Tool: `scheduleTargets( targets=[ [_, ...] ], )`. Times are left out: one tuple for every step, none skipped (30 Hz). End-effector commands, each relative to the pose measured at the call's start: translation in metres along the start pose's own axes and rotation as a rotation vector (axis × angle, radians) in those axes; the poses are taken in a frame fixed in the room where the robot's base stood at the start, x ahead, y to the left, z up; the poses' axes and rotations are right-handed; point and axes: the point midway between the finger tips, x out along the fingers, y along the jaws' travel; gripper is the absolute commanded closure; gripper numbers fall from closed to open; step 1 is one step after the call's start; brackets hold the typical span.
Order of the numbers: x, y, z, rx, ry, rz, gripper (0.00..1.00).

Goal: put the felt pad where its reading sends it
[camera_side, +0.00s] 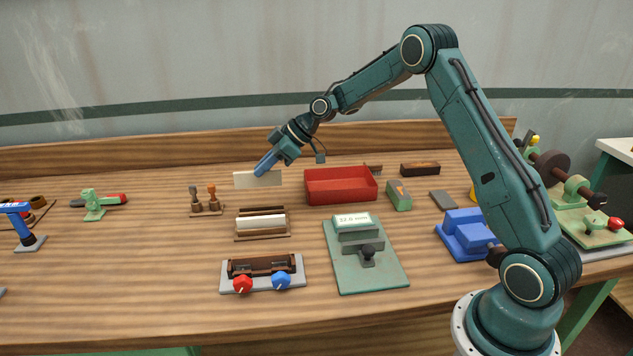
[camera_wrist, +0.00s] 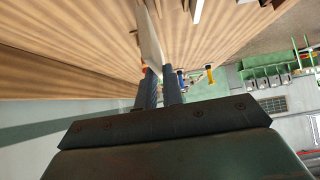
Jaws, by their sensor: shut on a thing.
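My gripper (camera_side: 266,165) is shut on a thin cream felt pad (camera_side: 245,181) and holds it above the table, at the back, left of the red tray (camera_side: 325,192). In the wrist view the pad (camera_wrist: 150,38) stands edge-on between my two dark fingers (camera_wrist: 159,84). A green gauge (camera_side: 367,270) stands front centre with a small lit display (camera_side: 353,220); it shows a value in mm, seemingly 32.0, with the first digit hard to read. A wooden rack (camera_side: 262,236) holds a white block. A brown fixture (camera_side: 262,266) with a red and a blue knob stands in front of it.
Two stamps on a stand (camera_side: 206,205) are left of the rack. A green-grey block (camera_side: 398,195), a dark box (camera_side: 420,169), a grey slab (camera_side: 443,200) and a blue holder (camera_side: 468,236) lie to the right. Bare table lies between the stamps and the green stapler-like tool (camera_side: 93,204).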

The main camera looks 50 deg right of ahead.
Motion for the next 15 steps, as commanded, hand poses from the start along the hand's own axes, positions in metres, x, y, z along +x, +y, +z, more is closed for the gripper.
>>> scheduleTargets(
  targets=[
    [0.001, 0.000, 0.001, 0.001, 0.000, 0.000, 1.00],
    [0.001, 0.000, 0.002, 0.001, 0.000, 0.000, 1.00],
    [0.002, 0.000, 0.002, 0.001, 0.000, -0.001, 1.00],
    [0.003, 0.000, 0.003, 0.001, 0.000, -0.001, 1.00],
    [0.004, 0.000, 0.004, 0.001, 0.000, -0.001, 1.00],
    [0.005, 0.000, 0.005, 0.001, 0.000, -0.001, 1.00],
    [0.006, 0.000, 0.006, 0.001, 0.000, -0.001, 1.00],
    [0.007, 0.000, 0.007, 0.001, 0.000, -0.001, 1.00],
    [0.008, 0.000, 0.009, 0.001, 0.000, -0.001, 1.00],
    [0.009, 0.000, 0.010, 0.001, 0.000, -0.001, 1.00],
    [0.011, 0.000, 0.012, 0.001, -0.001, -0.001, 1.00],
    [0.013, 0.000, 0.014, 0.002, -0.001, -0.002, 1.00],
    [0.014, 0.000, 0.015, 0.002, -0.001, -0.002, 1.00],
    [0.015, 0.000, 0.017, 0.002, 0.000, -0.002, 1.00],
    [0.018, 0.000, 0.019, 0.001, 0.000, -0.001, 1.00]
  ],
)
